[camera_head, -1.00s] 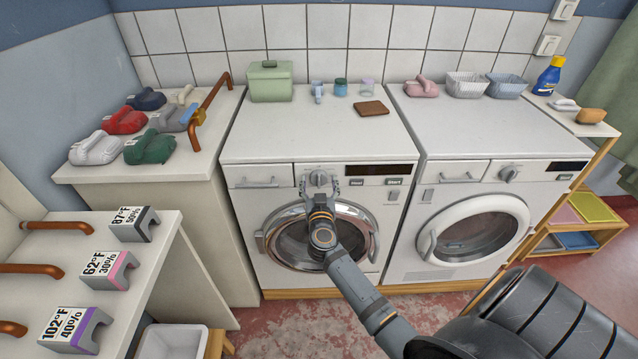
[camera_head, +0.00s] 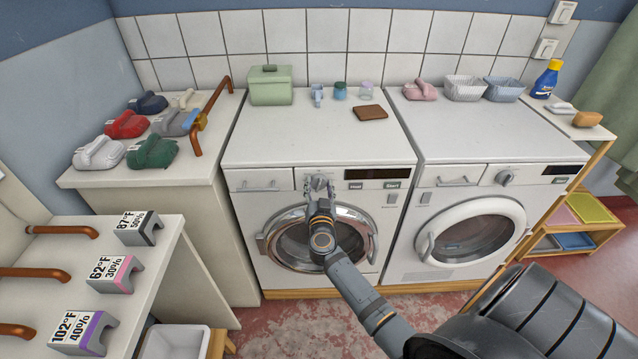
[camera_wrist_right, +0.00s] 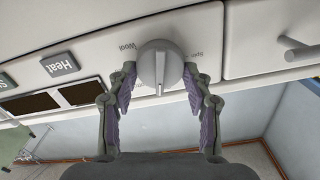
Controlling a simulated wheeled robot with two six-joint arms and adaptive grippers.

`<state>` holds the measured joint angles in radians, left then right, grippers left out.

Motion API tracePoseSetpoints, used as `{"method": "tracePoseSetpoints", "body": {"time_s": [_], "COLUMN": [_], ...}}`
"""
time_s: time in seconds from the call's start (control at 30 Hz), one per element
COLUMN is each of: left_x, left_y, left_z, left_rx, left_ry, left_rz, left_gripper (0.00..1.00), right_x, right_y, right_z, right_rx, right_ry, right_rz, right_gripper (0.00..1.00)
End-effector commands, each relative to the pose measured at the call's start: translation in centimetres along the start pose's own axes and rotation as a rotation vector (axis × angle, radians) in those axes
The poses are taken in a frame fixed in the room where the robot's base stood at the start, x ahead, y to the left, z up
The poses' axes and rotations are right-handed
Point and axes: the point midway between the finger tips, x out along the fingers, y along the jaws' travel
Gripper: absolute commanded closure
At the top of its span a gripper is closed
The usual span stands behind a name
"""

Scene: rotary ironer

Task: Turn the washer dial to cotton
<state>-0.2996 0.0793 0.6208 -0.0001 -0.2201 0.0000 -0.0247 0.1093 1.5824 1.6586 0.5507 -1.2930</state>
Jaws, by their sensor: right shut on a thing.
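The left washer (camera_head: 240,215) has a round grey dial on its control panel, left of the dark display. In the right wrist view the dial (camera_wrist_right: 160,66) has a raised ridge that stands about upright in the picture. A small mark sits at the ridge's lower end. My left gripper is not in view.
Heat and Start buttons (camera_head: 392,184) lie right of the dial, below the display (camera_head: 377,174). The washer's round door (camera_head: 355,222) is partly behind my right arm. A second machine (camera_head: 440,190) with its own dial (camera_head: 505,177) stands to the right.

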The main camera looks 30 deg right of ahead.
Motion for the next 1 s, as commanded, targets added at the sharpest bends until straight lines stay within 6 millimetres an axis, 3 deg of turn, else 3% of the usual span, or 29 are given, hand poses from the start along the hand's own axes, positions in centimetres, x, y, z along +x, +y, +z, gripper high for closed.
{"method": "tracePoseSetpoints", "body": {"time_s": [0.1, 0.5, 1.0], "left_x": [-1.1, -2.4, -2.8], "left_y": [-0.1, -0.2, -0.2], "left_z": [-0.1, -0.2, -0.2], "left_rx": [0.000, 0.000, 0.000], "left_ry": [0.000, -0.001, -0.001], "left_rz": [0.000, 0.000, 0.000], "left_gripper": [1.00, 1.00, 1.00], "right_x": [0.0, 0.0, 0.0], "right_y": [0.0, 0.2, 0.3], "right_z": [-0.2, 0.0, 0.2], "right_rx": [0.096, 0.393, 0.532], "right_ry": [-0.002, -0.001, -0.001], "right_rz": [0.001, 0.001, 0.001], "right_gripper": [0.81, 0.81, 0.81]}}
